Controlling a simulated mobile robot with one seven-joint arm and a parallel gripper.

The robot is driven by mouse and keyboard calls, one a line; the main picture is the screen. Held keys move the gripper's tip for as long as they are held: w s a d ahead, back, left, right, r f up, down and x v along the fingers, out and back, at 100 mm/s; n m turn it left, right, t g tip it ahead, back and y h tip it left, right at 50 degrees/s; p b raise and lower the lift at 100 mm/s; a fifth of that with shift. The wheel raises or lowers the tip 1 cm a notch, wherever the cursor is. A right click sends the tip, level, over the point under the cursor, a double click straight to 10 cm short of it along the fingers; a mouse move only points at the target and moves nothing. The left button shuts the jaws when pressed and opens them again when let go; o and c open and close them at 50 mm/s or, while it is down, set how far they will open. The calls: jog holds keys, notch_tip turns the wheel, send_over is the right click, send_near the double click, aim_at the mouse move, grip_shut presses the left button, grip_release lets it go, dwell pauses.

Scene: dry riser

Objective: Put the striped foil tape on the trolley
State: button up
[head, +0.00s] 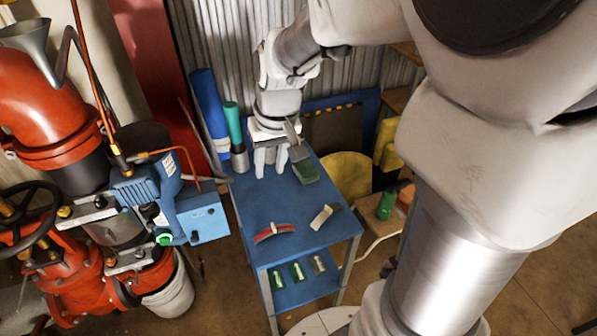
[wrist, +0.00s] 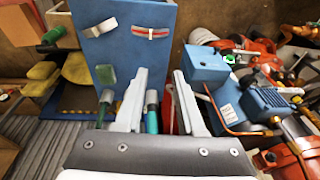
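The blue trolley (head: 255,200) stands in the middle of the head view, and its top fills the upper left of the wrist view (wrist: 130,55). A curved strip with a red stripe (head: 273,232), apparently the striped foil tape, lies on its top toward the near end. It also shows silver and red in the wrist view (wrist: 151,32). A plain pale strip (head: 322,217) lies to its right. My gripper (head: 271,162) is over the far end of the trolley, away from both strips. Its fingers (wrist: 161,73) are apart, with nothing visibly held.
A green block (head: 306,172) lies right of my gripper. A teal cylinder (head: 233,122) and a blue roll (head: 208,105) stand at the trolley's far left corner. Several small items lie on the lower shelf (head: 305,291). Red pipework (head: 50,100) and a blue machine (head: 202,216) crowd the left.

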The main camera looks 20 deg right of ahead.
jog(key=s+r+t, duration=0.3)
jog(key=s+r, duration=0.6)
jog(key=s, duration=0.5)
jog(key=shift+s+d+r+h, duration=0.2)
jog(key=shift+d+r+h, duration=0.05)
jog(key=shift+d+h, duration=0.2)
